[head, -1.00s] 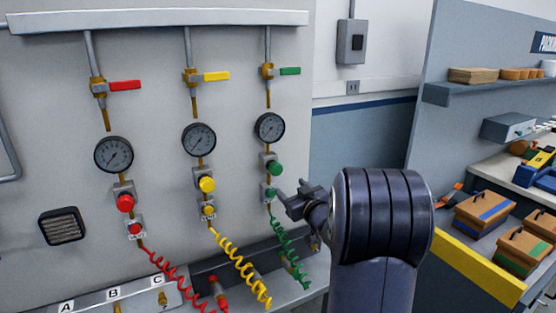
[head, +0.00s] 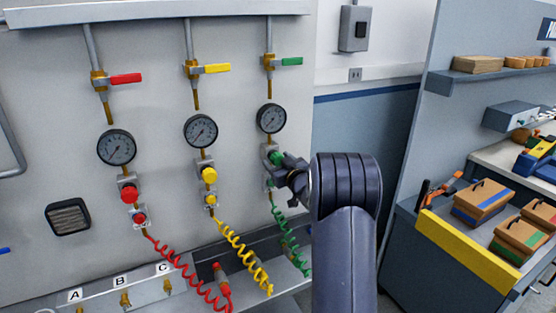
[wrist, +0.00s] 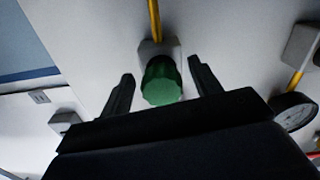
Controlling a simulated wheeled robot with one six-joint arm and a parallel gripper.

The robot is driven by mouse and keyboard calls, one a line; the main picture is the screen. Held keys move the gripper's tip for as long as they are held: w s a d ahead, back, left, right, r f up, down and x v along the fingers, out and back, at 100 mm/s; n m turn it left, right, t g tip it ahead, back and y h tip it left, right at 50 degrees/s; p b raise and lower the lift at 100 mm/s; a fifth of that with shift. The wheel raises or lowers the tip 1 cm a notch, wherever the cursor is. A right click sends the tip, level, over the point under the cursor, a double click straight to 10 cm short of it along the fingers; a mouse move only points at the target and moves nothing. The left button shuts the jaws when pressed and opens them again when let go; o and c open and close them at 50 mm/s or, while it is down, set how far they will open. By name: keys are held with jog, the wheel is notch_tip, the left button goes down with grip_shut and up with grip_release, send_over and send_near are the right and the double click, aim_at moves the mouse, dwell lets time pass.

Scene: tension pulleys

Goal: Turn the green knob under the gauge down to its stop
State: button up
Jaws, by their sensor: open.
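The green knob (head: 275,157) sits on a grey block on the wall panel, below the right-hand gauge (head: 271,118). My gripper (head: 283,170) is at the knob from its lower right and covers part of it. In the wrist view the ribbed green knob (wrist: 161,82) shows between the two fingers of my gripper (wrist: 160,72), which are open. A gap shows on each side of the knob. The head view does not show the fingers clearly.
Coiled green (head: 288,240), yellow (head: 240,255) and red (head: 185,265) hoses hang below. The yellow knob (head: 209,175) and red knob (head: 130,194) are to the left. A green-handled valve (head: 291,61) is above. A bench with boxes (head: 482,203) stands at right.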

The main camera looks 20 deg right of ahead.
jog(key=c, duration=1)
jog(key=shift+f+n+b, duration=0.1)
jog(key=shift+n+b, duration=0.3)
jog(key=shift+b, duration=0.3)
jog(key=shift+f+n+b, duration=0.1)
jog(key=shift+n+b, duration=0.2)
jog(key=shift+b, duration=0.15)
jog(key=n+b, duration=0.2)
jog(key=shift+d+b, duration=0.1)
jog(key=shift+b, duration=0.3)
jog(key=n+b, duration=0.2)
jog(key=n, duration=0.1)
jog(key=n+b, duration=0.2)
jog(key=shift+d+r, duration=0.1)
jog(key=shift+r, duration=0.15)
jog(key=shift+o, duration=0.2)
jog(key=shift+n, duration=0.4)
jog(key=shift+r, duration=0.1)
jog(key=shift+c, duration=0.2)
